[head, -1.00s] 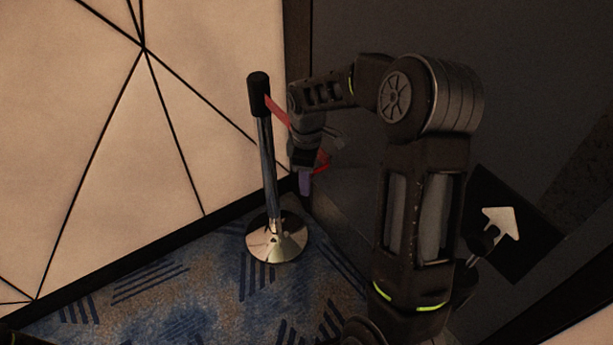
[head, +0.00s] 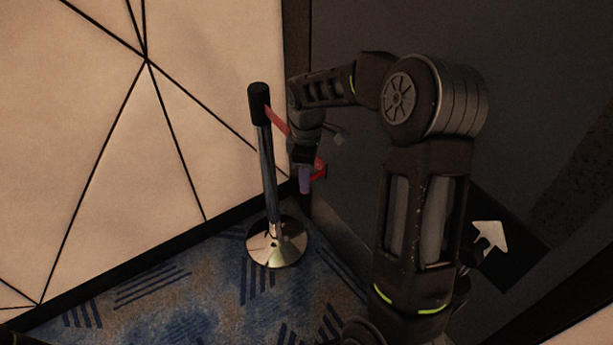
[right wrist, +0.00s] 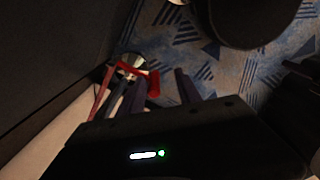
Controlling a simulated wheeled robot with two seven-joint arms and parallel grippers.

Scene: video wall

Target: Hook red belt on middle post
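A stanchion post stands in the corner, with a black head (head: 259,102), a chrome pole and a round shiny base (head: 276,243). A red belt (head: 278,122) slopes down from its head and passes behind my right gripper (head: 305,182). A red piece (head: 319,173) shows just right of the gripper. In the right wrist view, my right gripper (right wrist: 161,90) has two purple fingers standing apart. A bent red piece (right wrist: 152,84) lies by the left finger, with a gap to the right finger. Whether it touches the finger I cannot tell. My left gripper is out of view.
A pale panelled wall (head: 90,130) stands behind and left of the post. A dark wall (head: 345,215) is close on the gripper's right. A black sign with a white arrow (head: 490,236) is partly behind my right arm. Patterned blue carpet (head: 180,290) is clear in front.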

